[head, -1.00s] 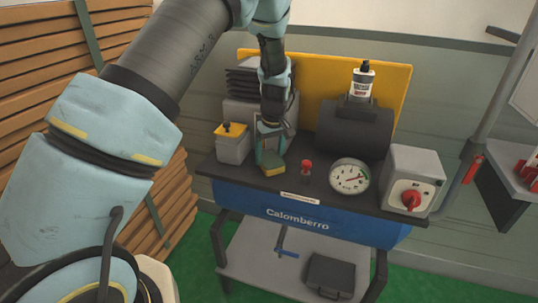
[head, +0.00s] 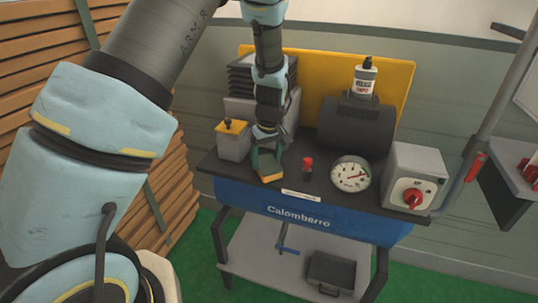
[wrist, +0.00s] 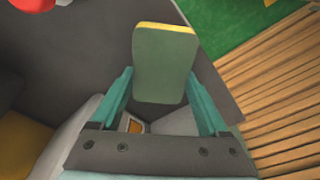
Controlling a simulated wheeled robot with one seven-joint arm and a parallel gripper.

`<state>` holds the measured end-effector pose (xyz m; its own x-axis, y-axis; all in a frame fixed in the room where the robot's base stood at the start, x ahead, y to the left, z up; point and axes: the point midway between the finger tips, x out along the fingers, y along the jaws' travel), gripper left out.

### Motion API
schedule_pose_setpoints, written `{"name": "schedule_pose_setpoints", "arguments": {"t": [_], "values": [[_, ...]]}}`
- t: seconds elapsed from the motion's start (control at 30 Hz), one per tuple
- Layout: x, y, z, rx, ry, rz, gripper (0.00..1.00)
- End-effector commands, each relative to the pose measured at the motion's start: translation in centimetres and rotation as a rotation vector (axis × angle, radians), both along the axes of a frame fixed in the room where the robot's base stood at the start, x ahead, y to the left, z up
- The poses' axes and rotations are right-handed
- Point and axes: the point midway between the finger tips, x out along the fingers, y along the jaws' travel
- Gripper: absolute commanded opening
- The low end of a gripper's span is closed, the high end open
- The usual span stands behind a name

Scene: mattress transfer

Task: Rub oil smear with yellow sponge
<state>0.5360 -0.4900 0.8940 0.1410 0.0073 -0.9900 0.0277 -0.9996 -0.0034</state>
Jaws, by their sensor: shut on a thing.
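My gripper (head: 268,160) is shut on the yellow sponge (head: 271,178), low over the left front part of the dark compressor top (head: 325,195). The sponge's yellow-orange side faces the front edge. I cannot tell whether it touches the top. In the wrist view, the sponge (wrist: 165,55) shows a dull green face with a thin yellow edge, between the two teal fingers of my gripper (wrist: 160,85). No oil smear can be made out; the area under the sponge is hidden.
A red knob (head: 308,163), a round gauge (head: 350,174) and a grey switch box (head: 415,172) stand right of the sponge. A grey box with a yellow lid (head: 233,141) stands at left. A bottle (head: 364,80) sits on the dark cylinder (head: 352,128) behind.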

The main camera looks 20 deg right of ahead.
Motion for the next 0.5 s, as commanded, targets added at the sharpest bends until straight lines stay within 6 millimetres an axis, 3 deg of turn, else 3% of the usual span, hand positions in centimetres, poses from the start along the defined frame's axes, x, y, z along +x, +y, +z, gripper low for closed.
{"name": "schedule_pose_setpoints", "arguments": {"t": [0.5], "values": [[-2.3, 2.1, -0.3, 0.001, 0.001, -0.001, 0.0]]}}
